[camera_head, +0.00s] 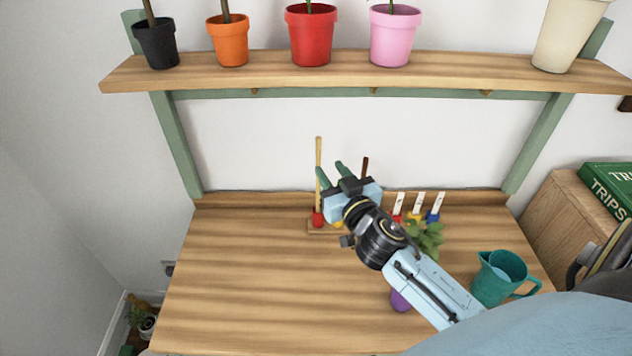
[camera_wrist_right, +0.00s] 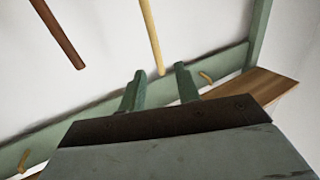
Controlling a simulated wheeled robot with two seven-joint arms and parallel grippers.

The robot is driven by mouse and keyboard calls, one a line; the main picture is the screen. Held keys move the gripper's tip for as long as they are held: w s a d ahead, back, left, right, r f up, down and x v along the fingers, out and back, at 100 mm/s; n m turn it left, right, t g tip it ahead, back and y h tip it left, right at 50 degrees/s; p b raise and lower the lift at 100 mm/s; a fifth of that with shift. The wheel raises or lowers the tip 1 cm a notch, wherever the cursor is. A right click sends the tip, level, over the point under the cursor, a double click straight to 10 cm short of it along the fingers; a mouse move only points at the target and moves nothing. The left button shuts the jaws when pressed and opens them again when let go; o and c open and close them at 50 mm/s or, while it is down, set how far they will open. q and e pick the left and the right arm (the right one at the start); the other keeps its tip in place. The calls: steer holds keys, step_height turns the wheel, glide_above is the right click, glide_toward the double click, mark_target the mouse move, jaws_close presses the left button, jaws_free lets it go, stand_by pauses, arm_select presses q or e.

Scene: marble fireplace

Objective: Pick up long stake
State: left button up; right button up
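The long stake (camera_head: 318,165) is a thin light wooden rod. It stands upright at the back of the table, its foot at a red holder (camera_head: 318,219). A shorter dark brown stake (camera_head: 365,168) stands to its right, its lower part hidden behind my right gripper (camera_head: 331,172). That gripper is open and empty, its green fingers just right of the long stake in the head view. In the right wrist view, the long stake (camera_wrist_right: 151,35) ends beyond the gap between the fingers (camera_wrist_right: 160,86); the brown stake (camera_wrist_right: 58,33) is off to the left. My left gripper is not in view.
A shelf (camera_head: 340,75) with several flower pots runs above the table. White labels (camera_head: 418,203) and a leafy plant (camera_head: 425,238) stand right of my gripper, with a teal jug (camera_head: 500,277) at the right. The table's left half (camera_head: 240,280) is clear.

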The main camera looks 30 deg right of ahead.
mark_target(319, 152)
steer(key=shift+w+d, duration=0.2)
steer(key=shift+w, duration=1)
steer(key=shift+w+d+r, duration=0.1)
steer(key=shift+w+d, duration=0.15)
steer(key=shift+w, duration=0.65)
steer(key=w, duration=0.1)
steer(key=w+p, duration=0.1)
steer(key=w, duration=0.1)
steer(key=shift+w+d, duration=0.2)
steer(key=shift+d, duration=0.2)
steer(key=shift+w, duration=0.3)
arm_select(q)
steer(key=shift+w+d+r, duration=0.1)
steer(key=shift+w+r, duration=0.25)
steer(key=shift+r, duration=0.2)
arm_select(e)
jaws_close()
